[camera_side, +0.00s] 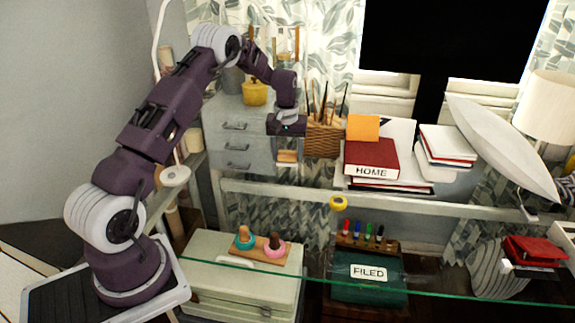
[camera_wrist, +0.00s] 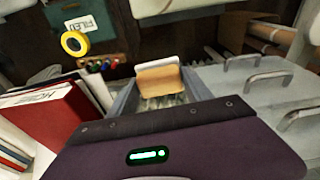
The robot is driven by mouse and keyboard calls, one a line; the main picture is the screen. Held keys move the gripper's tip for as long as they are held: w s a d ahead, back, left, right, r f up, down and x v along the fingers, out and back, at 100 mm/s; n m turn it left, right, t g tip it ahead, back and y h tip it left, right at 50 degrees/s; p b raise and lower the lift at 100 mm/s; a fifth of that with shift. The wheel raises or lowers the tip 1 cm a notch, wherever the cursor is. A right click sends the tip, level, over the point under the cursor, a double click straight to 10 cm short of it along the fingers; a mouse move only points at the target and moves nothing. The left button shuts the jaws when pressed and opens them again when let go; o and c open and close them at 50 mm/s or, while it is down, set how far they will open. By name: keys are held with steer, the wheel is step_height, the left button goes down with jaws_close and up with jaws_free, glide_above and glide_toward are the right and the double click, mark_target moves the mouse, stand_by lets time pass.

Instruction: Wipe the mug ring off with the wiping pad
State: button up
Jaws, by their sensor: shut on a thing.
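My gripper (camera_side: 288,148) hangs fingers-down in front of the grey drawer unit. It is shut on the wiping pad (camera_side: 288,156), a small tan block with a pale layer. In the wrist view the pad (camera_wrist: 158,84) sits between the fingertips, its pale side toward the top of the picture. The pad appears held in the air, clear of the surfaces below. I cannot make out the mug ring in either view.
The grey drawer unit (camera_side: 237,150) is just behind my gripper. A pen basket (camera_side: 323,138) and red HOME book (camera_side: 371,160) stand to the right. A yellow tape roll (camera_side: 339,202), a ring-toy board (camera_side: 259,250) and a green FILED box (camera_side: 368,280) are lower, near a glass edge (camera_side: 420,294).

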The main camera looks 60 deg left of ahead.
mark_target(298, 212)
steer(key=o, duration=0.6)
steer(key=c, duration=0.4)
steer(key=s+d+f, duration=0.2)
steer(key=s+d, duration=0.4)
steer(key=s, duration=0.7)
steer(key=shift+s+d+f, duration=0.1)
steer(key=shift+s+f, duration=0.05)
steer(key=shift+f, duration=1.25)
steer(key=shift+s+d+f, duration=0.1)
steer(key=shift+s+f, duration=0.05)
steer(key=shift+f, duration=1.25)
steer(key=shift+w+d+f, duration=0.25)
steer(key=shift+f, duration=0.45)
steer(key=shift+w+d+f, duration=0.2)
steer(key=shift+w+f, duration=0.05)
steer(key=shift+f, duration=0.4)
steer(key=c, duration=0.3)
steer(key=shift+w+d, duration=3.15)
steer(key=shift+w, duration=0.05)
steer(key=shift+w+a, duration=0.45)
steer(key=shift+a, duration=0.2)
steer(key=shift+s+a, duration=3.5)
steer(key=shift+w+a, duration=0.15)
steer(key=shift+a, duration=0.1)
steer(key=shift+w+a, duration=0.25)
steer(key=shift+w, duration=0.3)
steer(key=shift+w+d, duration=3.45)
steer(key=shift+d, duration=0.1)
step_height(298, 212, up, 8)
steer(key=shift+r, duration=0.2)
